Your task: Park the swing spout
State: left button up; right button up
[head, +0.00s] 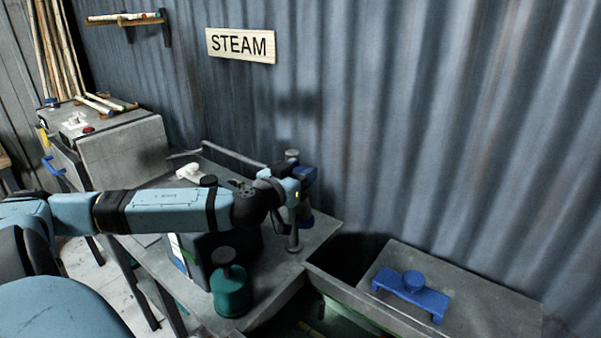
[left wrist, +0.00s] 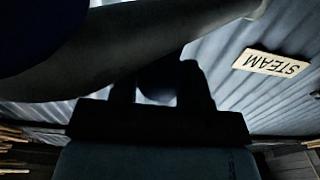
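A short grey pipe (head: 293,236) with a flared lower end hangs at the back edge of the bench, just below my left wrist; it may be the swing spout. My left gripper (head: 301,182) is at the bench's back right corner, mostly hidden by its own wrist. In the left wrist view its two dark fingers (left wrist: 158,92) stand apart with a dark rounded thing between or behind them; contact is unclear. A thick dark tube (left wrist: 130,50) with a pale tip crosses above them. My right gripper is not in view.
A green pot with a knob (head: 231,290) stands on the grey bench (head: 322,236). A trough and a grey slab (head: 490,305) with a blue bracket (head: 411,292) lie at right. The corrugated wall with a STEAM sign (head: 240,45) is close behind.

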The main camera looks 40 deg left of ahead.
pick_arm(q)
grip_shut()
jog(key=shift+w, duration=0.1)
jog(key=w+d+n+g+y+b, duration=0.3)
jog(key=w+n+g+y+b, duration=0.3)
jog(key=w+n+y, duration=0.3)
jog(key=w+y+b, duration=0.1)
jog(key=w+y, duration=0.2)
jog(key=shift+w+d+g, duration=0.15)
jog(key=shift+d+g, duration=0.1)
jog(key=shift+g, duration=0.15)
jog(key=shift+r, duration=0.15)
dwell(0.3)
